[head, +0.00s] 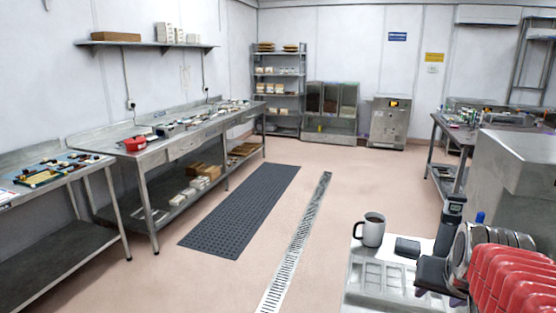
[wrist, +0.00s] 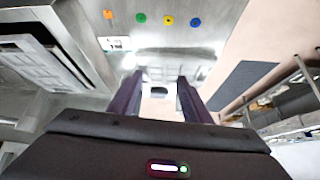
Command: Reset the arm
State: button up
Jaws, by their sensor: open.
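My gripper (wrist: 156,80) shows in the wrist view as two dark purple fingers, parallel and apart, with nothing held between them. Beyond the fingertips is a grey metal surface (wrist: 215,28) with several coloured round buttons. I cannot tell how far it is from the fingertips. In the head view, parts of my arm with red ribbed covering fill the lower right corner. The fingers cannot be made out clearly in that view.
A steel cabinet (head: 510,165) stands at right. Workbenches (head: 165,150) line the left wall. The floor around the dark mat (head: 240,210) and drain grate (head: 300,235) is clear.

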jog(key=s+a+f+n+y, duration=0.1)
jog(key=s+a+n, duration=0.2)
jog(key=a, duration=0.7)
jog(key=s+a+f+n+y, duration=0.2)
jog(key=s+a, duration=0.3)
jog(key=a, duration=0.4)
jog(key=shift+s+a+f+n+g, duration=0.2)
jog(key=shift+s+a+n+g, duration=0.15)
jog(key=shift+n, duration=0.25)
jog(key=shift+c, duration=0.2)
jog(key=shift+c, duration=1.4)
jog(key=shift+d, duration=0.1)
